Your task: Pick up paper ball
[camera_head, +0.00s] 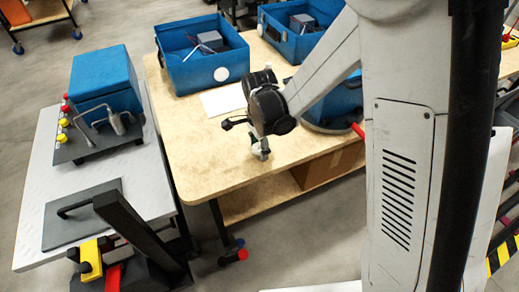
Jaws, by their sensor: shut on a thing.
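My gripper (262,154) points down over the front right part of the wooden table, below the dark round joints of my arm. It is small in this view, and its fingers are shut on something. The paper ball cannot be made out clearly; the fingers and the small size hide what is between them. I cannot tell whether the fingertips touch the tabletop.
The wooden table (200,150) has a clear front left area. Two open blue boxes (195,75) (290,45) stand at its back. A white sheet (222,100) lies flat behind my gripper. A metal table (40,170) with a blue case (103,75) stands at left.

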